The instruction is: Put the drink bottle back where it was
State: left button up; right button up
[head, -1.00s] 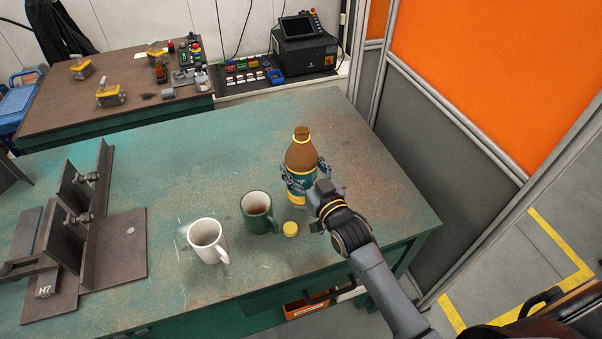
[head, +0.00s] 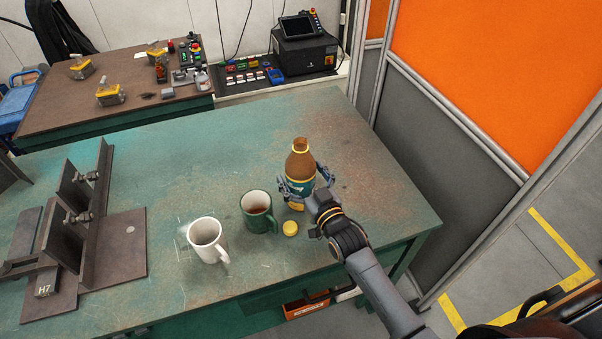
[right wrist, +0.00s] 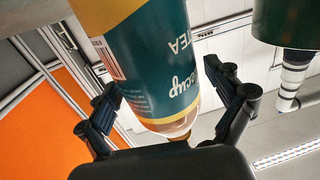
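The drink bottle (head: 301,168) is brown with a teal and yellow label and stands upright on the green workbench (head: 345,135). Its label fills the middle of the right wrist view (right wrist: 165,60), upside down. My right gripper (head: 305,182) is around the bottle, one finger on each side. The fingers look spread, with a gap beside the bottle at the right finger in the wrist view. A yellow cap (head: 290,228) lies on the bench in front of the bottle. My left gripper is not in view.
A green mug (head: 257,212) with dark liquid stands just left of the bottle, and a white mug (head: 206,240) farther left. A steel fixture (head: 95,230) takes up the bench's left end. The bench behind and right of the bottle is clear. An orange-and-grey partition (head: 440,140) stands at the right.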

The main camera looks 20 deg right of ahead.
jog(key=shift+r, duration=0.2)
jog(key=s+d+b, duration=0.1)
jog(key=s+d, duration=0.1)
jog(key=s, duration=1)
jog(key=shift+w+f, duration=0.1)
